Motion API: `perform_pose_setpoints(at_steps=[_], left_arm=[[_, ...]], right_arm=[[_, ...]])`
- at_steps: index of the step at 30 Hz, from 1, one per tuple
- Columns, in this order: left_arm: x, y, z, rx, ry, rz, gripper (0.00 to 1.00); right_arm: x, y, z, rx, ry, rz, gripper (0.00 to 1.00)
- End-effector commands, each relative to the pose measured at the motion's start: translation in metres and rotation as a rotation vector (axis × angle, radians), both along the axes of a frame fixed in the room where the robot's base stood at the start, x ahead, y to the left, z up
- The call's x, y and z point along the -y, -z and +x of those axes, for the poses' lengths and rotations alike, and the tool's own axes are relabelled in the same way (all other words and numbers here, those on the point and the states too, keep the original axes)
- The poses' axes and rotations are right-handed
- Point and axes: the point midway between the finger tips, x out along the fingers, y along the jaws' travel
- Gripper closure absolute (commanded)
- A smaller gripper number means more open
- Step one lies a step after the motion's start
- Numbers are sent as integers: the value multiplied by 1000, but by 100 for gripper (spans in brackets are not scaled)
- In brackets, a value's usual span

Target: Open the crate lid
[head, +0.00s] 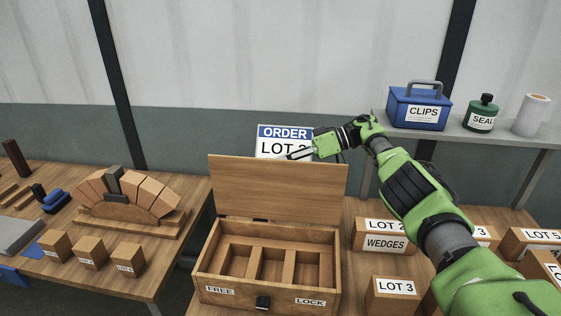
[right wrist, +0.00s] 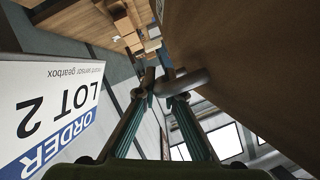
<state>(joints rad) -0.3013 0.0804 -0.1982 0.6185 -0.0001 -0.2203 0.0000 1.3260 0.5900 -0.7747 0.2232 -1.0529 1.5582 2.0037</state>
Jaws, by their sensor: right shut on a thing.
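The wooden crate (head: 267,290) stands on the right-hand bench, with three empty compartments showing inside. Its lid (head: 275,185) is raised and stands about upright at the back of the crate. My right gripper (head: 298,154) is at the lid's top edge, its fingers pointing left, partly hidden by the lid. In the right wrist view the right gripper (right wrist: 165,90) is shut on a short dark bar-like piece (right wrist: 187,80) beside the lid's brown board (right wrist: 240,60). How that piece joins the lid is unclear. My left gripper is not in view.
An order sign (head: 285,132) reading LOT 2 stands behind the lid, close to my right gripper. Labelled boxes (head: 384,226) stand right of the crate. A shelf (head: 455,133) holds a blue clips box (head: 420,105). A brick arch (head: 135,190) stands on the left bench.

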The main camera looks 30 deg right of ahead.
Motion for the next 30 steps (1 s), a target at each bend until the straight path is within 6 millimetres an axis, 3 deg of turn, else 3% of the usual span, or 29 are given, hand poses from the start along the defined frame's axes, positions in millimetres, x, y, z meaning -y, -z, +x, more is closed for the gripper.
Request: perform_pose_setpoints(at_steps=[4,5,6,20,25,30], left_arm=[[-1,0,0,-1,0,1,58],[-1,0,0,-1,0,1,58],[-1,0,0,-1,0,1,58],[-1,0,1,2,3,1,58],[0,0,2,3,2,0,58],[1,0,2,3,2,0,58]], right_arm=[[-1,0,-1,-1,-4,-1,100],[-1,0,-1,-1,-4,-1,83],[-1,1,-1,-1,-4,-1,74],[0,-6,0,1,-3,-3,74],[0,-25,-1,3,-5,-5,74],[-1,-63,0,5,-4,-4,74]])
